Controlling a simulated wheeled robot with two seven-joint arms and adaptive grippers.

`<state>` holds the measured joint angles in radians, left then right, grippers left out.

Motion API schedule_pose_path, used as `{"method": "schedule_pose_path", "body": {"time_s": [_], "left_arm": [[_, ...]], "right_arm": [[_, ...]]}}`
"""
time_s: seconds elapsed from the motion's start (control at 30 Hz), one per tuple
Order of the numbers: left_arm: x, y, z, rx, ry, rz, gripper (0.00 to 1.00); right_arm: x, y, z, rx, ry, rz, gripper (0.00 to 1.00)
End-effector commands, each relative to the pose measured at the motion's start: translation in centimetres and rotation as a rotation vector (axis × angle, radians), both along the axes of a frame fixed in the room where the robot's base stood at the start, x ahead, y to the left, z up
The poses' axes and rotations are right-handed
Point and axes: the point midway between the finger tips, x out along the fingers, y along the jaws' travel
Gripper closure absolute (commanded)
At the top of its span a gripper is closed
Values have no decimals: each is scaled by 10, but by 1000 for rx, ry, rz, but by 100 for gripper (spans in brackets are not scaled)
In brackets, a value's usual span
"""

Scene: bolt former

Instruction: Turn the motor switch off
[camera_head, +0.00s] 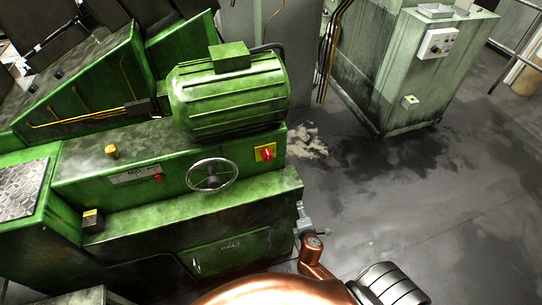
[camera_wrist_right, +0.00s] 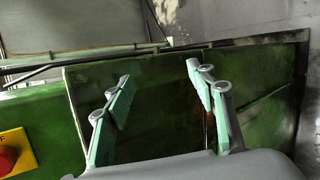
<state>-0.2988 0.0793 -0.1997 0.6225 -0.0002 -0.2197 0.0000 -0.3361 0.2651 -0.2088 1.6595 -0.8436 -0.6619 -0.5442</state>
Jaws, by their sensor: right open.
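The motor switch is a red rotary knob on a yellow plate (camera_head: 265,153), on the front of the green machine below the motor. It also shows at the lower left edge of the right wrist view as a red knob on a yellow plate (camera_wrist_right: 18,150), partly cut off. My right gripper (camera_head: 301,213) is below and to the right of the switch, beside the machine's right end, and apart from the switch. In the right wrist view its two fingers (camera_wrist_right: 160,95) are spread wide with nothing between them. My left gripper is not in view.
A spoked handwheel (camera_head: 212,175) sits left of the switch, and a green ribbed motor (camera_head: 228,95) above it. A smaller red button (camera_head: 158,177) is further left. A pale green cabinet (camera_head: 395,75) stands at the back right. The floor right of the machine is clear.

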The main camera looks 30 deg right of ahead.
Motion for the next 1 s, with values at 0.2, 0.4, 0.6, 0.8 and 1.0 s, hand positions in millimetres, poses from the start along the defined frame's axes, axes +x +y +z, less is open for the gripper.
{"method": "schedule_pose_path", "body": {"time_s": [0.2,0.4,0.6,0.8,1.0], "left_arm": [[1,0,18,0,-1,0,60],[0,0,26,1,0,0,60],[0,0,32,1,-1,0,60],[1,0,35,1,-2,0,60],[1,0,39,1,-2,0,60]], "right_arm": [[30,2,125,-265,-99,99,49],[67,37,192,-684,-113,346,49],[87,76,231,-1023,-109,519,49],[102,83,239,-1113,-105,559,49],[133,75,239,-1109,-107,556,49]]}}
